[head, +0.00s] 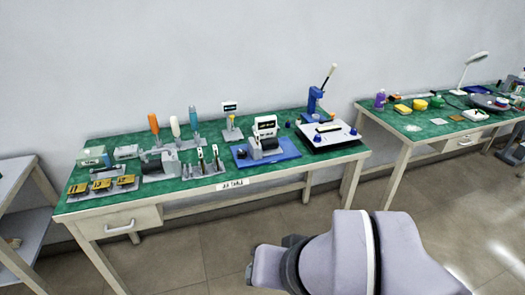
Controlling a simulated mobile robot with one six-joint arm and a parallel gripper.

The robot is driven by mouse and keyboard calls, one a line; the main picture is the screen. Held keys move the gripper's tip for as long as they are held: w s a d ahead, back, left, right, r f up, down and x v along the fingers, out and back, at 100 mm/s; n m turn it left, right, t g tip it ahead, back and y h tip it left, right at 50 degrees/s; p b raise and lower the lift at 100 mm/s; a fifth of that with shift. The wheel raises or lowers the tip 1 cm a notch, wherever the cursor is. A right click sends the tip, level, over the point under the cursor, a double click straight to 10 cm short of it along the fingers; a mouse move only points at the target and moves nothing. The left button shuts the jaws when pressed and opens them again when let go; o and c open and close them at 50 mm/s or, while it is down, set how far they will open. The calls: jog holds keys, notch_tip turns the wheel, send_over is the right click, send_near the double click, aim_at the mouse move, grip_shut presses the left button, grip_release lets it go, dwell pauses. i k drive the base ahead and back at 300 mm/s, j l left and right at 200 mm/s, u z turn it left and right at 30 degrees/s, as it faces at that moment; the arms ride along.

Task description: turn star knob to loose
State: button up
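No star knob can be told for certain at this size. A white plate fixture (341,134) with small dark blue knob-like parts at its edges sits at the right end of the green-topped table (222,201). A blue lever press (314,101) with a raised, white-tipped handle stands just behind it. A white device with a dark label (265,128) stands on a blue base (286,154) left of the fixture. My arm fills the bottom right, well in front of the table. My gripper does not show.
Orange, white and blue upright handles (174,124) and yellow-topped pedals (101,186) crowd the table's left half. A second green table (429,126) stands at the right, a grey shelf (17,195) at the left. The floor (190,250) in front is clear.

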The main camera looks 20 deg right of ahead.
aim_at(242, 154)
jog(key=i+l, duration=0.15)
jog(key=i, duration=0.5)
jog(key=i+l, duration=0.2)
jog(key=i, duration=0.45)
